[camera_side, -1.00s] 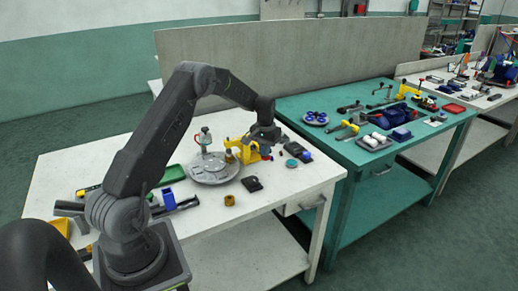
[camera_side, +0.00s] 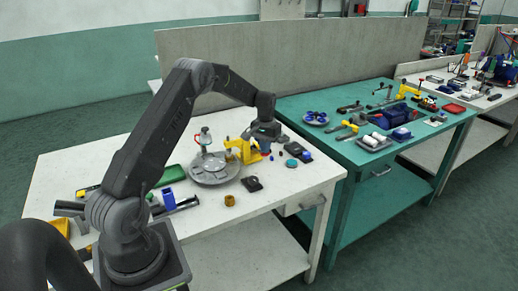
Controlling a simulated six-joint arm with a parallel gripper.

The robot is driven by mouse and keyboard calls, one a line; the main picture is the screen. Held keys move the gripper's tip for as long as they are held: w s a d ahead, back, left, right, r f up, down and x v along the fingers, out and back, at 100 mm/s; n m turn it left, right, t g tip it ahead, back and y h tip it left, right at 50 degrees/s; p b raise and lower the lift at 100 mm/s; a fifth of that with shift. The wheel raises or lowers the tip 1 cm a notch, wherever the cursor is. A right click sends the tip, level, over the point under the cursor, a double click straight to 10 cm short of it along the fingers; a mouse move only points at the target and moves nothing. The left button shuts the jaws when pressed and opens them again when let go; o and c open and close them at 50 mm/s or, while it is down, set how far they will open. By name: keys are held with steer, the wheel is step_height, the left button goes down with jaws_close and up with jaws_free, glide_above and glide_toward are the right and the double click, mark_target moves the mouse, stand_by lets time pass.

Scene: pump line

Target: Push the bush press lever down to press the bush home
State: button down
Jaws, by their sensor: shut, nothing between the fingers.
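The yellow bush press (camera_side: 247,153) stands on the white table, just right of the round grey plate. My gripper (camera_side: 262,146) is at the press's upper right side, pointing down. It is shut with nothing held. The gripper and wrist cover part of the press, and the lever cannot be made out clearly. I cannot tell whether the fingers touch the lever. The bush in the press cannot be made out at this size. A small brass-coloured ring (camera_side: 230,200) lies on the table in front of the press.
The round grey plate (camera_side: 209,172) carries a small grey and red upright part (camera_side: 205,139). A black block (camera_side: 252,184), a teal disc (camera_side: 291,163) and a dark blue piece (camera_side: 305,155) lie nearby. A green tray (camera_side: 170,175) is at left. The table's front right is clear.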

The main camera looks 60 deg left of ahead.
steer(key=shift+r, duration=0.4)
steer(key=shift+a+r, duration=0.35)
steer(key=shift+r, duration=2.75)
